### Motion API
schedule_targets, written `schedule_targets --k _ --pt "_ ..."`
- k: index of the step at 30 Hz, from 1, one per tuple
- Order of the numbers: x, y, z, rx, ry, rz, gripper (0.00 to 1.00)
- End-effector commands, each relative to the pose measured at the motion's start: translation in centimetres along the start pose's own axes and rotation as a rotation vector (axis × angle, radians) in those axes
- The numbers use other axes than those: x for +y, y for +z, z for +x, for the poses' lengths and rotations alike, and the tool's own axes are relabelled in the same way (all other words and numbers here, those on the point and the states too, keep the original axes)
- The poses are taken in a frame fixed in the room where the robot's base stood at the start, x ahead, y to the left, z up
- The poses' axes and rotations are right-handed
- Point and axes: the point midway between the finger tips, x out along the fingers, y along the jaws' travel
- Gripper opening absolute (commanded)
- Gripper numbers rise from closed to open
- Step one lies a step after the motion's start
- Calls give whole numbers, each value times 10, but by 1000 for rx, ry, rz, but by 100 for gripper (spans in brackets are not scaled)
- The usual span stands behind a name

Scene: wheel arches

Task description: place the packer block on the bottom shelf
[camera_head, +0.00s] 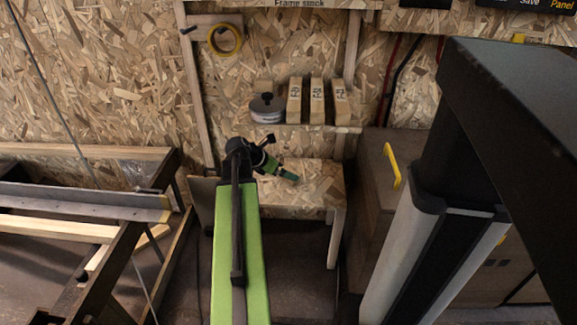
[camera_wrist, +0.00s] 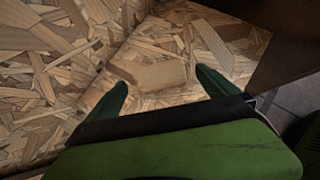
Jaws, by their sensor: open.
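The bottom shelf (camera_head: 318,188) is a low board of chipboard against the wall, and its surface also shows in the wrist view (camera_wrist: 207,40). A plain tan block (camera_wrist: 158,75), which looks like the packer block, lies on the board in the wrist view. My gripper (camera_wrist: 161,80) is open, with one green finger to the left of the block and one to the right. I cannot tell whether the fingers touch it. In the head view my gripper (camera_head: 290,176) is low over the bottom shelf, and I cannot make out the block there.
An upper shelf (camera_head: 345,129) holds several labelled wooden blocks (camera_head: 316,101) and a round grey tin (camera_head: 266,109). A yellow tape roll (camera_head: 224,41) hangs on the wall. A brown cabinet (camera_head: 375,200) stands at the right, and a metal-framed bench (camera_head: 90,205) at the left.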

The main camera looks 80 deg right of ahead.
Motion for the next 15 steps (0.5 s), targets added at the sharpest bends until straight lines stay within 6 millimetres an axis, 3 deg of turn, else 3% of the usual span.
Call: schedule_targets --k 1,6,15 --pt "-1 6 -22 0 2 -2 98" --pt "-1 4 -56 0 1 -2 98" --pt "0 0 -68 0 -1 0 98"
